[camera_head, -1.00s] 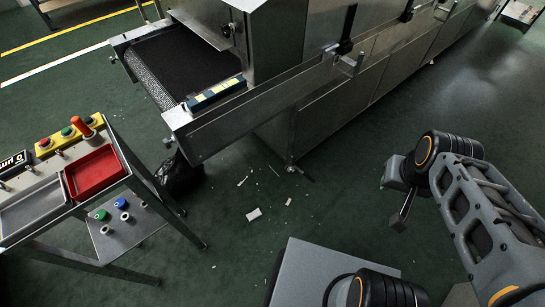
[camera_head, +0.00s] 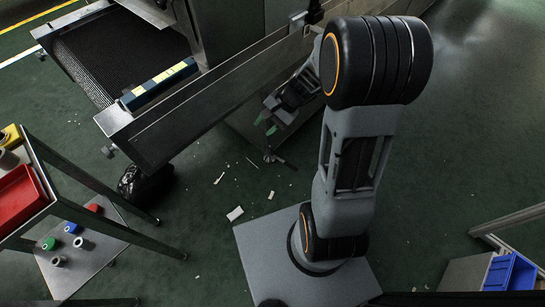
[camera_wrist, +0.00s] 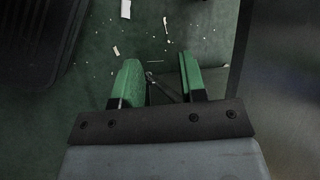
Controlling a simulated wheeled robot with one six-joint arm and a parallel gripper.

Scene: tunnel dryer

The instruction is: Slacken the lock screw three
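The dryer's side (camera_head: 215,90) runs from the lower left to the upper right in the head view. A dark lever-like fitting (camera_head: 314,12) shows on it at the top, partly behind my arm. I cannot make out which part is lock screw three. My gripper (camera_head: 267,124) is beside the dryer's side panel, low and pointing to the lower left. In the wrist view its two green fingers (camera_wrist: 160,80) stand apart with nothing between them but floor behind. My arm hides part of the dryer side.
The dryer's belt inlet (camera_head: 125,50) is at the upper left. A stand with a red bin (camera_head: 18,199) and a lower shelf (camera_head: 85,262) is at the left. A black bag (camera_head: 145,183) and paper scraps (camera_head: 235,214) lie on the floor. A blue bin (camera_head: 510,272) is at the lower right.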

